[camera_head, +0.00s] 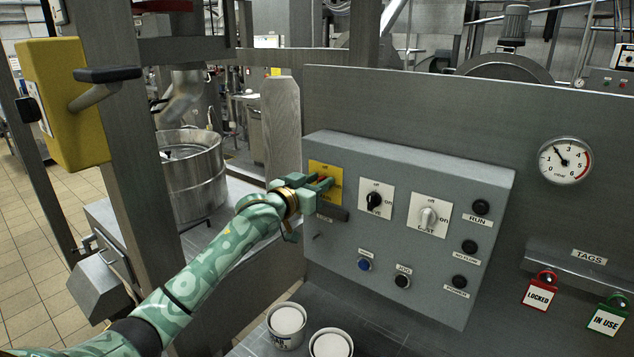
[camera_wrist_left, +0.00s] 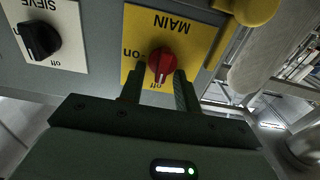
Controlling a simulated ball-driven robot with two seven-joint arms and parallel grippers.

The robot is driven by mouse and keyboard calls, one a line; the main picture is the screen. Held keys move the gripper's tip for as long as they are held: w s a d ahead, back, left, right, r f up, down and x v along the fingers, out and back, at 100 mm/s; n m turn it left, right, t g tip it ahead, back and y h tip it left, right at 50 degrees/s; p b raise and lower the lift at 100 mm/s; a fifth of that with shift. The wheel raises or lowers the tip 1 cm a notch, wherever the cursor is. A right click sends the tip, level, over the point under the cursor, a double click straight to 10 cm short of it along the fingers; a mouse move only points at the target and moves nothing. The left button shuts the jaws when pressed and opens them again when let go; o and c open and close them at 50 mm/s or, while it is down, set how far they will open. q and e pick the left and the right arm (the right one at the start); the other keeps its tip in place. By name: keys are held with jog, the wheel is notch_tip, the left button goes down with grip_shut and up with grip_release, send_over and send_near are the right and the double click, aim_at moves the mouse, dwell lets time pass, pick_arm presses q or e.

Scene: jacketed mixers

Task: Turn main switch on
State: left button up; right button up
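The main switch is a red knob (camera_wrist_left: 162,63) on a yellow plate marked MAIN (camera_wrist_left: 205,22), with "on" and "off" labels. The wrist view shows it upside down. The knob's pale mark points toward "off". In the head view the yellow plate (camera_head: 319,169) is at the panel's upper left, with the knob partly hidden by my gripper. My left gripper (camera_head: 325,183) is at the plate. In the left wrist view its two fingers (camera_wrist_left: 158,80) stand apart on either side of the knob, with a visible gap on one side. My right gripper is not in view.
The grey control panel (camera_head: 390,245) also bears a black SIEVE switch (camera_head: 374,200), a pale switch (camera_head: 428,218) and several buttons. A dark bar (camera_head: 332,212) juts below the main switch. White tubs (camera_head: 287,320) stand below. Tags (camera_head: 540,290) hang at right; a post (camera_head: 130,150) stands left.

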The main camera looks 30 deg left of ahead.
pick_arm(q)
jog(key=shift+s, duration=0.1)
grip_shut()
jog(key=m+p, duration=0.2)
jog(key=shift+d+r+m, duration=0.1)
jog(key=shift+r+m, duration=0.05)
jog(key=shift+m, duration=0.25)
jog(key=m+p, duration=0.1)
jog(key=m, duration=0.4)
jog(key=f+m+p, duration=0.1)
jog(key=m+p, duration=0.1)
jog(key=m, duration=0.3)
jog(key=d+m+p, duration=0.1)
jog(key=m, duration=0.4)
jog(key=shift+d+f, duration=0.1)
jog(key=shift+f, duration=0.25)
jog(key=shift+m, duration=0.3)
